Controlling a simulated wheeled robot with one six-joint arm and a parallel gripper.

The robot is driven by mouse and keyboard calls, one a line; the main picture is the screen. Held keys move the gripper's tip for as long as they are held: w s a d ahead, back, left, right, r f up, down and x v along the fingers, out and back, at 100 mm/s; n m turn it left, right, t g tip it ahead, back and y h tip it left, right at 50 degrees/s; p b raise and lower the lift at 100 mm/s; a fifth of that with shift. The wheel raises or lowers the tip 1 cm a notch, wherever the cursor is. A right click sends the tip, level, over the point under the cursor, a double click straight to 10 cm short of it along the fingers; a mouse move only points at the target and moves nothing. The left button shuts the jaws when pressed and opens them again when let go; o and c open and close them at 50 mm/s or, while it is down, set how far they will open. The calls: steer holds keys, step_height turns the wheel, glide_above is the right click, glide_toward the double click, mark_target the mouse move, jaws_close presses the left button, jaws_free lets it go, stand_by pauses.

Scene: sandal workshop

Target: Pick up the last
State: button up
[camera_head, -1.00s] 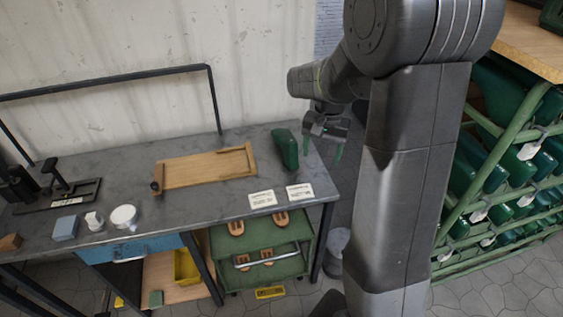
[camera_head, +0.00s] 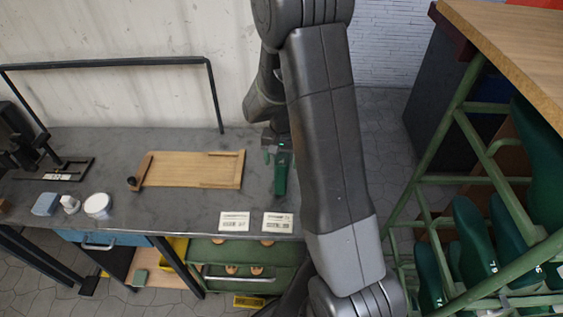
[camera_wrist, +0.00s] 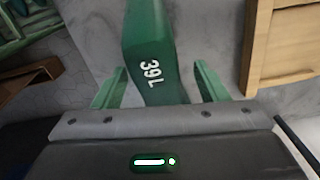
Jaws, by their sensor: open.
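The green last (camera_head: 281,178) lies on the grey workbench (camera_head: 190,208), right of the wooden board. It also shows in the wrist view (camera_wrist: 158,50) with white characters on it, perhaps 39L. My gripper (camera_head: 274,152) is at the far end of the last, low over the bench. In the wrist view my gripper's two green fingers (camera_wrist: 160,86) stand open on either side of the last, with a visible gap on each side. The end of the last nearest the wrist is hidden behind the gripper body.
The wooden board (camera_head: 190,170) lies left of the last. Two white cards (camera_head: 277,222) lie at the bench's front edge. A white round tin (camera_head: 97,205) and a blue block (camera_head: 45,204) stand at left. A green rack (camera_head: 450,180) with several lasts stands at right.

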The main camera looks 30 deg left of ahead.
steer(key=shift+f, duration=0.25)
steer(key=c, duration=1)
steer(key=shift+c, duration=0.8)
steer(key=shift+r, duration=0.2)
